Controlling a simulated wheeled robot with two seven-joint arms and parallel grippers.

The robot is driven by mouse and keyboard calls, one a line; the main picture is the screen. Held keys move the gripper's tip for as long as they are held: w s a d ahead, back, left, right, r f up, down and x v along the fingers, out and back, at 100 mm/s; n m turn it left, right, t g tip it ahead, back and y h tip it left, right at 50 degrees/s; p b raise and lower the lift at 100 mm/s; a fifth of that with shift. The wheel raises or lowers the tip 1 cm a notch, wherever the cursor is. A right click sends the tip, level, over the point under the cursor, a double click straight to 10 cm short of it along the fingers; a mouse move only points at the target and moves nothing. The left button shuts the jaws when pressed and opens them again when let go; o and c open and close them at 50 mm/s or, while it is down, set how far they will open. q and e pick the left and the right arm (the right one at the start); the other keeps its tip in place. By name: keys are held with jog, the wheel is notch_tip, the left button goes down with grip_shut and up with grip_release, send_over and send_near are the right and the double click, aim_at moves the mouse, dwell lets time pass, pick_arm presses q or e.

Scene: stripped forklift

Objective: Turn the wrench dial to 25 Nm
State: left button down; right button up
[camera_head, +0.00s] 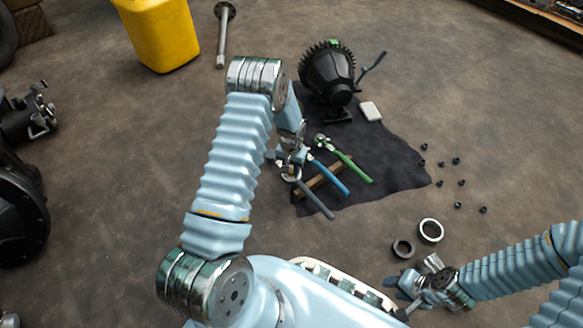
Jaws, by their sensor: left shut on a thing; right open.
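Several long tools lie on a dark cloth (405,165). One is a wrench with a grey handle (316,201), another has a blue handle (331,178), and another has a green handle (354,167) and a ratchet-like head. My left gripper (289,160) is low over the cloth's left edge, shut at the upper end of the grey-handled wrench. My own arm and wrist partly hide the grip. No dial or scale marks can be read at this size. My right gripper (397,297) is open, low at the bottom right, apart from the tools.
A wooden bar (318,183) lies across under the tools. A black geared housing (327,72) and a pale block (371,111) are at the cloth's back. Two rings (430,230) and several small nuts (461,182) lie on the right. A yellow container (160,32) stands back left.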

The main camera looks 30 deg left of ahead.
pick_arm(q)
jog(key=c, duration=0.8)
grip_release()
jog(key=shift+r, duration=0.1)
notch_tip(320, 180, up, 14)
jog(key=p, duration=0.3)
jog(key=shift+f, duration=0.2)
jog(key=shift+s, duration=0.1)
